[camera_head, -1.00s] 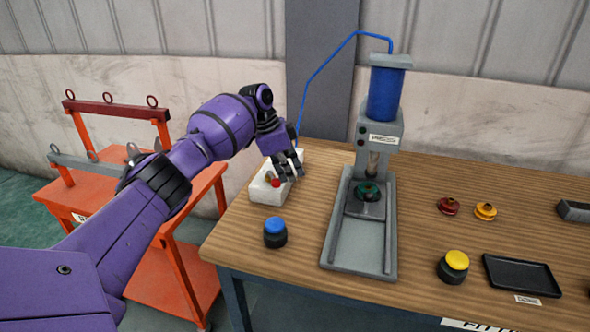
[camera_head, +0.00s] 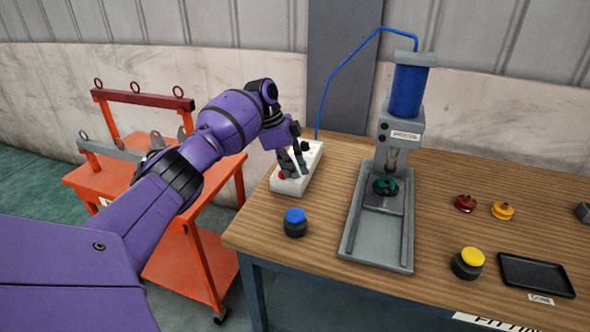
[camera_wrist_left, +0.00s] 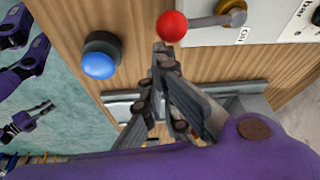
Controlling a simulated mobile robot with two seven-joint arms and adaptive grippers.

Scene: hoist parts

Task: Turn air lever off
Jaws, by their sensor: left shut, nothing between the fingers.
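The air lever has a red ball knob (camera_wrist_left: 172,26) on a grey rod (camera_wrist_left: 205,20) that runs to a brass pivot (camera_wrist_left: 232,12). It is mounted on a white box (camera_head: 312,160), which also shows in the wrist view (camera_wrist_left: 282,14) with a label reading ON near the lever. In the head view the red knob (camera_head: 281,175) is near the box's left edge. My left gripper (camera_head: 291,172) is shut and empty over the box. In the wrist view its fingertips (camera_wrist_left: 160,50) are close beside the knob; I cannot tell whether they touch.
A blue button (camera_head: 295,222) stands in front of the box on the wooden table (camera_head: 335,278). A press (camera_head: 405,130) stands to the right, with a blue hose behind. A yellow button (camera_head: 468,262) and black tray (camera_head: 537,275) are farther right. An orange cart (camera_head: 185,255) is left.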

